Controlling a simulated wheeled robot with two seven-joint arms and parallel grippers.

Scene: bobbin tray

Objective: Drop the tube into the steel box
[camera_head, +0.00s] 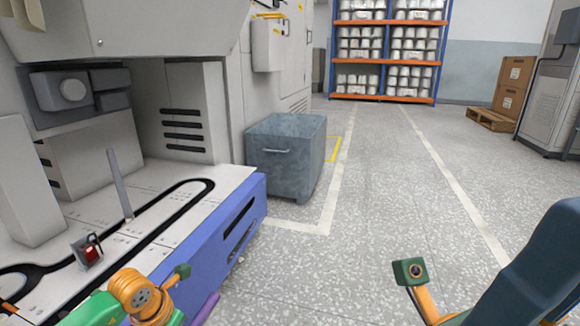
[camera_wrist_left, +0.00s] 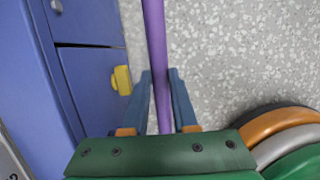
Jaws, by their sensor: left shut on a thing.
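A purple tube (camera_wrist_left: 154,35) runs lengthwise between the two blue fingers of my left gripper (camera_wrist_left: 160,74) in the left wrist view. The gripper is shut on it, over the speckled floor. In the head view a short piece of the purple tube (camera_head: 206,309) shows at the bottom edge, beside my left wrist; my left fingers are out of sight there. The steel box (camera_head: 281,170) is grey-blue, with a handle on its front, and stands on the floor beyond the tube.
A machine with a blue-violet base (camera_head: 222,232) and pale deck (camera_head: 160,185) fills the left. A yellow knob (camera_wrist_left: 122,80) juts from its blue side. Bobbin shelves (camera_head: 388,60) and cartons (camera_head: 513,78) stand at the back. The floor (camera_head: 375,200) right of the box is clear.

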